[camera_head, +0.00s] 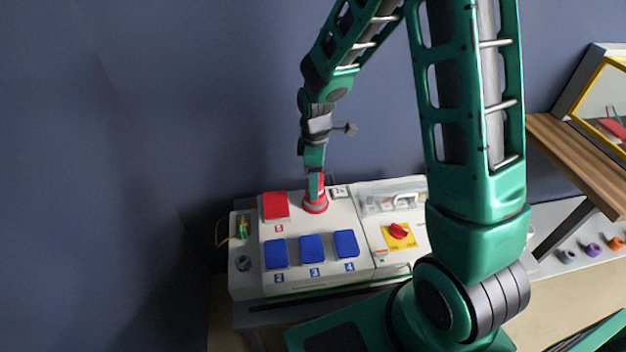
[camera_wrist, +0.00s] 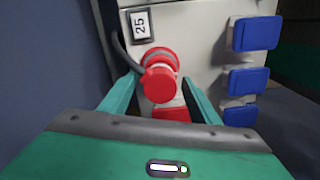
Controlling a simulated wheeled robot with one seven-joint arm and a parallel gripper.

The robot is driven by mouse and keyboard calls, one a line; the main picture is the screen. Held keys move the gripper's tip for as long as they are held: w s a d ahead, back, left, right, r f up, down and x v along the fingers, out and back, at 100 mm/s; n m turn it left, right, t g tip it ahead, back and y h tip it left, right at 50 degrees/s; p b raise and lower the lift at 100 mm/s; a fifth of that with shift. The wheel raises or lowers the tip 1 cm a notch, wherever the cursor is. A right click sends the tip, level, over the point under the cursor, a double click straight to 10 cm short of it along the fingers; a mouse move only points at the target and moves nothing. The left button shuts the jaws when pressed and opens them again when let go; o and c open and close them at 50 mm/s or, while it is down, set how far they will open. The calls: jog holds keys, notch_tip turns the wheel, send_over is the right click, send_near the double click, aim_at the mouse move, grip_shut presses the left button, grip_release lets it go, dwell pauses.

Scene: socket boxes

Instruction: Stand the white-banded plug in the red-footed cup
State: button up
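A red plug (camera_wrist: 159,84) with a dark cable sits at the round red socket (camera_wrist: 160,57) on the socket box, beside the label 25. A pale band shows below its round red end, partly hidden. My gripper (camera_wrist: 163,88) has its green fingers on either side of the plug; they look apart from it, though contact is hard to judge. In the head view my gripper (camera_head: 315,188) points down over the red socket (camera_head: 316,205). Several small cups stand on the low pale surface at right: grey (camera_head: 567,256), purple (camera_head: 593,249) and orange (camera_head: 616,243). I cannot tell which has a red foot.
The socket box (camera_head: 300,222) carries a red square cover (camera_head: 275,206), blue covers (camera_head: 312,247) and a red knob on a yellow plate (camera_head: 398,236). A wooden shelf (camera_head: 580,160) with a yellow-framed case (camera_head: 598,92) stands at right. My arm hides part of the box's right side.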

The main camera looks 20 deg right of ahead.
notch_tip(320, 180, up, 18)
jog(key=shift+f, duration=0.15)
dwell(0.9)
